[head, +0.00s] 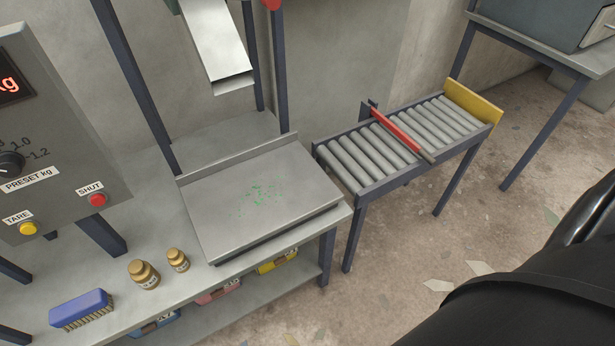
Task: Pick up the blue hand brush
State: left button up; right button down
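The blue hand brush (81,308) lies on the grey bench at the lower left of the head view. Its blue back is up and its tan bristles face the front edge of the bench. Nothing touches it from above. Neither of my grippers shows in this view. A large black part at the lower right is mine, and no fingers show on it.
Two brass weights (143,273) (178,260) stand right of the brush. A weighing platform (262,200) with green specks is beyond them. A control box (50,130) overhangs the left side. A roller conveyor (400,140) stands right. Coloured bins sit on the lower shelf.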

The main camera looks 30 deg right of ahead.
aim_at(75, 313)
jog(key=u, duration=1.15)
jog(key=i+j+z, duration=0.1)
jog(key=j, duration=0.15)
